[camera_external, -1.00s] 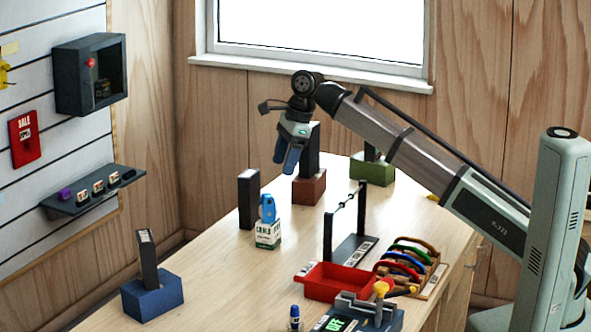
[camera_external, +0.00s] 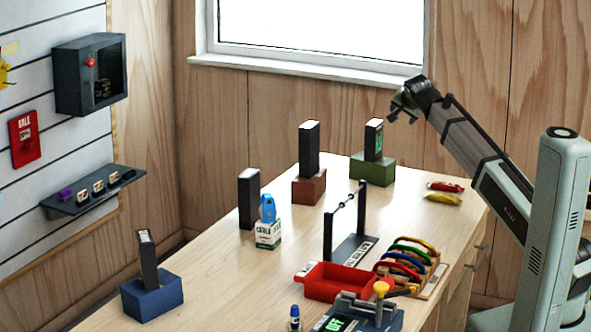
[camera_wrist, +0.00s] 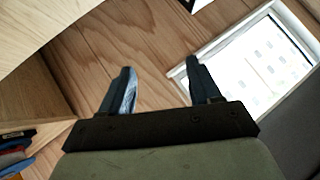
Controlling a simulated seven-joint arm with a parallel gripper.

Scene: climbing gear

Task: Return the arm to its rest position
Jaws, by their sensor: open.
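My gripper (camera_external: 403,108) is raised above the back right of the workbench (camera_external: 215,285), in front of the wood wall and below the window's right end. In the wrist view my gripper (camera_wrist: 158,88) shows two fingers spread apart with nothing between them. My arm folds back toward its base at the right in the external view. The gripper touches nothing that I can see.
A green block with a dark upright (camera_external: 372,170) stands just left of and below the gripper. A red block with a dark upright (camera_external: 309,188) is further left. Red and yellow items (camera_external: 444,198) lie at the bench's right edge. Air around the gripper looks clear.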

